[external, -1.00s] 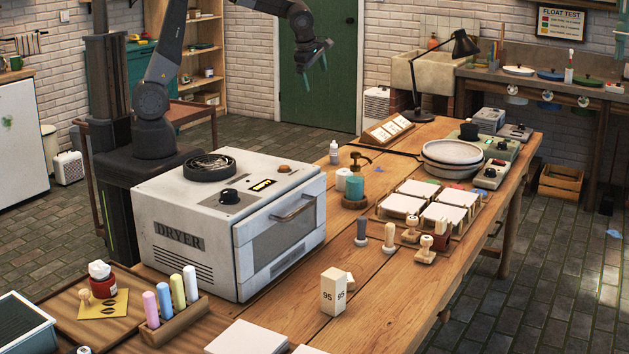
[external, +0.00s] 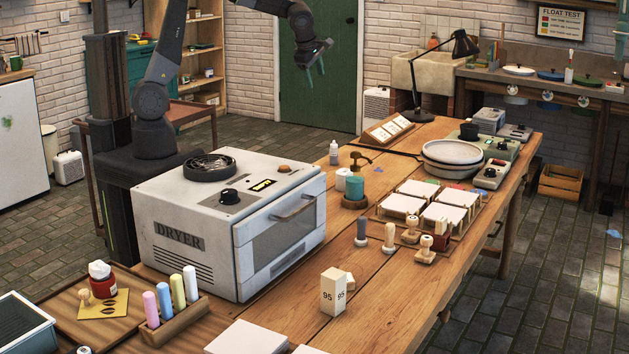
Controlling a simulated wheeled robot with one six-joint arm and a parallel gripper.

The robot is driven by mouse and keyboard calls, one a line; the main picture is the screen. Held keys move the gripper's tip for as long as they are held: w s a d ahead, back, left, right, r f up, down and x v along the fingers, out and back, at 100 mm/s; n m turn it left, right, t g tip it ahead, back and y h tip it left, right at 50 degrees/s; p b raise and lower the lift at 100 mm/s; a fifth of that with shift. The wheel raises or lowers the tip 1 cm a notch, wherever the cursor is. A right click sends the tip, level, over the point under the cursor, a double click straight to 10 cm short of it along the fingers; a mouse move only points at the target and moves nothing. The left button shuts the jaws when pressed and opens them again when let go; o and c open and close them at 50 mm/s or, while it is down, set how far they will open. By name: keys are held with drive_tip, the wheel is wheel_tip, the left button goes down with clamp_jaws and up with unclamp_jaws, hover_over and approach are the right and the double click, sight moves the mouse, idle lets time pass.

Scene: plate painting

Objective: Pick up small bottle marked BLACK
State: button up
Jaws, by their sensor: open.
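A small white bottle (external: 334,152) stands upright near the far left edge of the wooden table, behind the dryer. Any writing on it is too small to read, so I cannot tell whether it is marked BLACK. My gripper (external: 316,75) is open and empty, with its two teal fingers pointing down. In the picture it is above the small bottle, high over the table and well apart from it.
The white dryer (external: 185,220) stands in front of the bottle. A teal jar (external: 355,187) and a brown pump or tap (external: 361,161) are nearby. Stacked bowls (external: 452,150), a black lamp (external: 420,115) and paper stacks (external: 447,217) are to the right.

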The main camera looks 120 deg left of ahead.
drive_tip(key=shift+c, duration=0.3)
drive_tip(key=m+t+h+b, duration=0.3)
drive_tip(key=m+b, duration=0.5)
drive_tip(key=m, duration=2.1)
approach(336, 154)
drive_tip(key=shift+t+y, duration=0.3)
drive_tip(key=shift+y, duration=0.2)
drive_tip(key=x, duration=0.3)
drive_tip(key=p+x, duration=0.1)
drive_tip(key=x, duration=0.1)
drive_tip(key=shift+s+a+f, duration=0.15)
drive_tip(key=shift+s+a, duration=0.15)
drive_tip(key=shift+s, duration=0.1)
drive_tip(key=shift+s+p+x, duration=0.15)
drive_tip(key=shift+p+x, duration=0.2)
drive_tip(key=shift+x, duration=1)
drive_tip(key=shift+s+p+x, duration=0.15)
drive_tip(key=shift+p+x, duration=0.2)
drive_tip(key=shift+x, duration=1)
drive_tip(key=shift+d+f, duration=0.1)
drive_tip(key=c, duration=1.1)
